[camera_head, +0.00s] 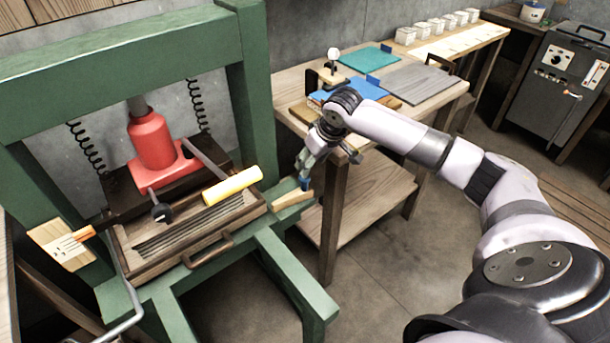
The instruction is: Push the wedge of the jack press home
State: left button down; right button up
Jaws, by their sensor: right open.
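The jack press (245,90) has a green frame and stands at the left. Its red jack (152,140) sits on a dark plate above a wooden tray (165,258). A pale wooden wedge (290,199) lies at the right side of the press, beside the tray's right end. How deep it sits is hard to tell. My right gripper (303,168) is open, pointing down just above the wedge's right part. A small blue piece shows between gripper and wedge; I cannot tell which it belongs to, or whether they touch. My left gripper is out of view.
A yellow roller (232,186) lies across the tray's edge. A wooden bench (345,165) with blue and green sheets stands close behind my right gripper. The floor between press and arm is clear.

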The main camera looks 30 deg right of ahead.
send_near(293, 195)
jog(key=w+d+f, duration=0.1)
jog(key=d, duration=0.1)
jog(key=w+d+f, duration=0.1)
jog(key=w+f, duration=0.1)
jog(key=shift+w+d, duration=0.15)
jog(key=shift+d, duration=0.25)
grip_shut()
dwell(0.4)
